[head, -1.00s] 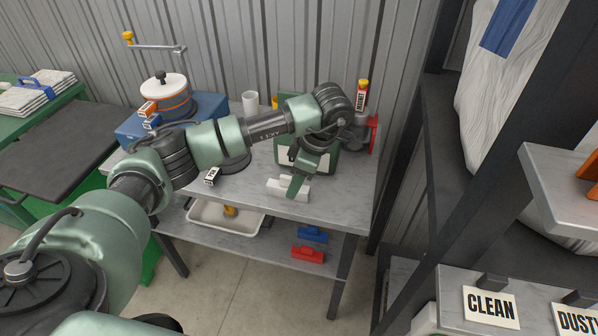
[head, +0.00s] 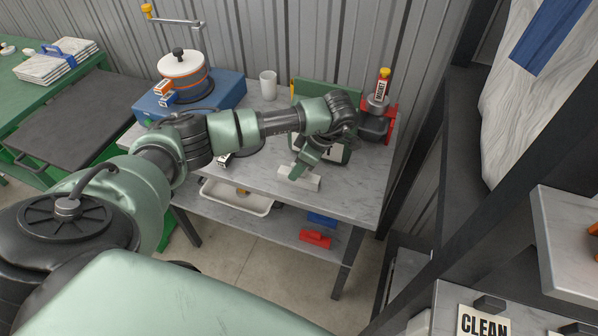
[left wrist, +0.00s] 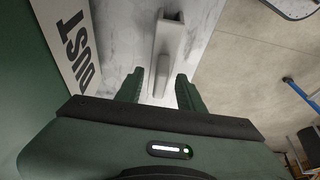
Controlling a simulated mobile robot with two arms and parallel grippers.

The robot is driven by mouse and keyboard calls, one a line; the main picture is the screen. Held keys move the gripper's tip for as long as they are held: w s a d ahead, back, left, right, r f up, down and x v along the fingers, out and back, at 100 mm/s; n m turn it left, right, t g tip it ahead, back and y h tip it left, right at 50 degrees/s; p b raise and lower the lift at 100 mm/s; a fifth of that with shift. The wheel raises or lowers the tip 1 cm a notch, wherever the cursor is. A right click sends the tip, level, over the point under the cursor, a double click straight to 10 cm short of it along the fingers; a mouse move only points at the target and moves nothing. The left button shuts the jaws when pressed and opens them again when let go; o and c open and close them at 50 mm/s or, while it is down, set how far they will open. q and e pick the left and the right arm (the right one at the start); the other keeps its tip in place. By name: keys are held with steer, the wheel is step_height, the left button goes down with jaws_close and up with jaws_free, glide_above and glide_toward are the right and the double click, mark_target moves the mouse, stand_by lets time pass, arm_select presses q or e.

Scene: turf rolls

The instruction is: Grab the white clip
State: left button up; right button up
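The white clip (head: 312,182) lies on the grey marble top of the workbench (head: 345,203), near its front edge. It also shows in the left wrist view (left wrist: 168,38) as a pale channel with a narrower raised grip toward me. My left gripper (head: 296,174) points down at the clip. In the left wrist view, its two green fingers (left wrist: 158,92) are apart, with the clip's near grip between them and a gap on each side. My right gripper is not in view.
A green box with a DUST label (left wrist: 75,45) stands close beside the left gripper. A white cup (head: 268,86) and a red-and-black holder (head: 375,124) stand behind. The lower shelf has a white tray (head: 258,208), a blue clip (head: 321,219) and a red clip (head: 315,238).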

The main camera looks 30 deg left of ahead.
arm_select(q)
steer(key=c, duration=0.6)
jaws_close()
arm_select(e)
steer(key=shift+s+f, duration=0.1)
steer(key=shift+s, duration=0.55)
